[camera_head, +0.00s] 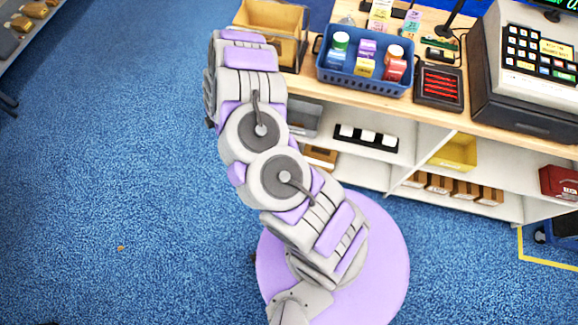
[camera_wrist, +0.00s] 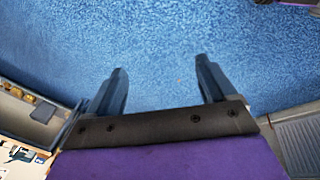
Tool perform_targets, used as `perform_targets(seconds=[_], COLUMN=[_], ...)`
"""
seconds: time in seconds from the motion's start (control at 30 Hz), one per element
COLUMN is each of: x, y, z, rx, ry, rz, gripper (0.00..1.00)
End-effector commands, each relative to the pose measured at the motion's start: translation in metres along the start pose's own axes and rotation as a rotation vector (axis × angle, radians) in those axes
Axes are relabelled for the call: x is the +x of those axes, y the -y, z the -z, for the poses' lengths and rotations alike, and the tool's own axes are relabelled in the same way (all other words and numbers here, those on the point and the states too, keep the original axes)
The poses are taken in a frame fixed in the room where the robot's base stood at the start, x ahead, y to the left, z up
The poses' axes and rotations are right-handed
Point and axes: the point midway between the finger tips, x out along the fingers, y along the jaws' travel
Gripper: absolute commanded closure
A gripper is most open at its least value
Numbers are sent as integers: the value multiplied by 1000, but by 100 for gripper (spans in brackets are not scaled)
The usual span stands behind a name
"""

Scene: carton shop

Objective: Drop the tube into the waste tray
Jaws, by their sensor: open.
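My gripper (camera_wrist: 160,82) shows in the wrist view with its two dark blue fingers wide apart and nothing between them but blue carpet. In the head view my arm hides the gripper. I cannot pick out a tube for certain in either view. A tan open-topped tray (camera_head: 293,52) stands at the left end of the wooden counter, partly behind my arm; I cannot tell whether it is the waste tray. A blue basket (camera_head: 364,84) beside it holds several small bottles and boxes.
The counter (camera_head: 445,112) also carries a dark tray of red items (camera_head: 438,86) and a cash register (camera_head: 528,55). White shelves below hold a yellow bin (camera_head: 455,151) and cartons. Blue carpet (camera_head: 110,170) is open at left, with a tiny orange speck (camera_head: 121,248).

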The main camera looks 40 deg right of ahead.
Motion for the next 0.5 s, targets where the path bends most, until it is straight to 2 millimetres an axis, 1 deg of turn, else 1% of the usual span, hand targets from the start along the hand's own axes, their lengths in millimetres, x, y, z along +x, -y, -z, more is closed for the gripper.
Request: perform_targets(seconds=[0.03,0.07,0.1,0.17,0.2,0.27,0.3,0.37,0.4,0.43,0.5], x=[-23,-34,-49,-73,-90,-114,-131,-156,-173,-184,-213], y=[-7,-7,-6,-7,-7,-2,0,6,10,14,25], z=[19,30,43,60,71,85,93,104,109,113,120], rx=[38,62,94,140,168,212,240,282,310,331,380], ry=[-34,-51,-71,-97,-111,-128,-137,-143,-146,-144,-139], rz=[1,11,27,43,55,80,92,115,127,137,164], gripper=[16,16,16,16,16,16,16,16,16,16,16])
